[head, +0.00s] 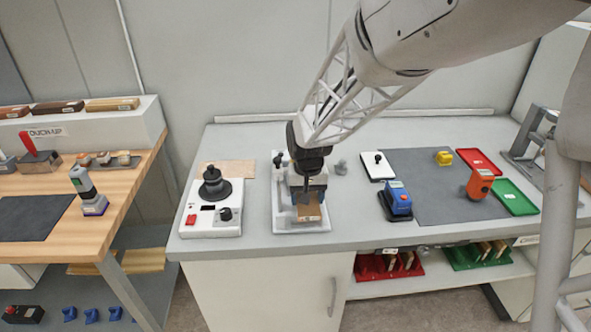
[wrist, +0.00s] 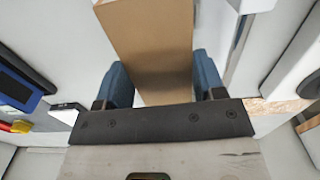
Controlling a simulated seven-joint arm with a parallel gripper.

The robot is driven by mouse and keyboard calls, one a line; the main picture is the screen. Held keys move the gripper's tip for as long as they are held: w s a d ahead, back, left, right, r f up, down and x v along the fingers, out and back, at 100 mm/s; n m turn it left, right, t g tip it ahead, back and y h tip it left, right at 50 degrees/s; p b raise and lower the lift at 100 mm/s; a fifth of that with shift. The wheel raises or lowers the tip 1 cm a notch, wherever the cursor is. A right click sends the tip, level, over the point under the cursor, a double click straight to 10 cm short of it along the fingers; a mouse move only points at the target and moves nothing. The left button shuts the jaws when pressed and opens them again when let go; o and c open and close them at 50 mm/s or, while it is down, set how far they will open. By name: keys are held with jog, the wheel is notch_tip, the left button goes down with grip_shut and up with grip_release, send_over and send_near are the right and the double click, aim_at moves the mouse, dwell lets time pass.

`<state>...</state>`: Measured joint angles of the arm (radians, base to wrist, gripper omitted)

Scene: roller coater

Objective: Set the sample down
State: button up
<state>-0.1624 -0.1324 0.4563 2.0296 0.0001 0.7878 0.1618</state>
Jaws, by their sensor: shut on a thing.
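The sample is a flat brown piece (head: 308,208), held at the white tray-like fixture (head: 284,226) in the middle of the bench. My gripper (head: 308,192) points down over this fixture and is shut on the sample. In the wrist view the sample (wrist: 152,40) stands out beyond the blue fingers of my gripper (wrist: 165,82), one on each side of it. I cannot tell whether the sample touches the fixture, and the arm hides part of the fixture.
Left of the fixture stands a white device with a black knob (head: 212,190).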

jog(key=shift+w+a+f, duration=0.1)
jog(key=shift+w+a, duration=0.05)
jog(key=shift+w, duration=0.7)
jog(key=shift+w+a+f, duration=0.1)
jog(key=shift+w, duration=0.75)
jog(key=shift+f, duration=1.75)
jog(key=shift+f, duration=0.1)
jog(key=o, duration=1)
jog(key=shift+c, duration=0.2)
notch_tip(320, 180, up, 12)
jog(key=shift+r, duration=0.15)
jog(key=shift+s, duration=0.1)
